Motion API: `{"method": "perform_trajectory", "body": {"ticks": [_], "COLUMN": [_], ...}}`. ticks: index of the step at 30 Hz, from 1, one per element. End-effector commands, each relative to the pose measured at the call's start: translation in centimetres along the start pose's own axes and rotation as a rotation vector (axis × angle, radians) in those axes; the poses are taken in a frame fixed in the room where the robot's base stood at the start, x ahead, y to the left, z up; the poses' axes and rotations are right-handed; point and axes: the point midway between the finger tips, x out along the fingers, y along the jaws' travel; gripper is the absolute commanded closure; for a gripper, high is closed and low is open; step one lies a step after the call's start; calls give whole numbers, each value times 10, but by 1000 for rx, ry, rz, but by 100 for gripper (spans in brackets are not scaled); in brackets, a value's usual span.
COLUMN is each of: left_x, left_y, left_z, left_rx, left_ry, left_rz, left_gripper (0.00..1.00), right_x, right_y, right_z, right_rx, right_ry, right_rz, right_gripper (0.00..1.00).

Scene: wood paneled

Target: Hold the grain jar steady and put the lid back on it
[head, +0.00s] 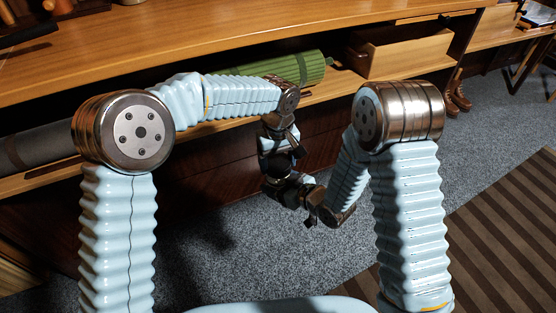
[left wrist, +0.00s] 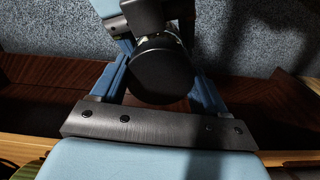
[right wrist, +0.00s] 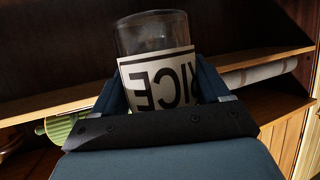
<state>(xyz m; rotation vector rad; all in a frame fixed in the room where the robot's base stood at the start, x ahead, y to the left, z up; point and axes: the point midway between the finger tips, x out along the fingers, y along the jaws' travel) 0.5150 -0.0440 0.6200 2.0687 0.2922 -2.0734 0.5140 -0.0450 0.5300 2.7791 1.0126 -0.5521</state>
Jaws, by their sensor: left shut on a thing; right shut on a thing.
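In the left wrist view my left gripper (left wrist: 160,85) is shut on the round black lid (left wrist: 162,76), which lies between its blue fingers. In the right wrist view my right gripper (right wrist: 165,95) is shut on the clear glass jar (right wrist: 150,32). Its white label reads RICE and appears upside down in that picture. In the head view my left gripper (head: 279,150) points down, close above my right gripper (head: 290,188). The jar and lid cannot be made out clearly there. Whether the lid touches or sits on the jar's mouth cannot be told.
A long wooden shelf unit (head: 220,50) runs behind the grippers. A green roll (head: 300,68) and a grey roll (head: 40,145) lie on its lower shelf. A wooden box (head: 405,55) stands right of the green roll. Grey carpet (head: 240,250) and a striped rug (head: 510,225) cover the floor.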

Motion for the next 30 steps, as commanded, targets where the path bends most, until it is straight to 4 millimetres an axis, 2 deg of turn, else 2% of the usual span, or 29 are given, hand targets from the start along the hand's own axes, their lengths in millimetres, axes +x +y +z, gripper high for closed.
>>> {"method": "perform_trajectory", "body": {"ticks": [5,13,14,18,26,30], "left_x": [0,0,0,0,-1,-14], "left_y": [0,0,0,0,0,1], "left_z": [0,0,0,0,0,0], "left_rx": [203,222,221,221,220,220], "left_ry": [0,1,1,1,1,3], "left_rz": [0,0,0,0,0,3], "left_gripper": [62,62,21,1,1,1], "right_x": [0,0,0,0,0,0], "right_y": [0,0,0,0,0,0], "right_z": [-1,0,0,0,-1,-1], "right_rx": [-1,0,0,0,0,0], "right_ry": [1,1,1,1,2,2], "right_rz": [-1,0,0,0,0,0], "right_gripper": [100,100,100,100,100,100]}}
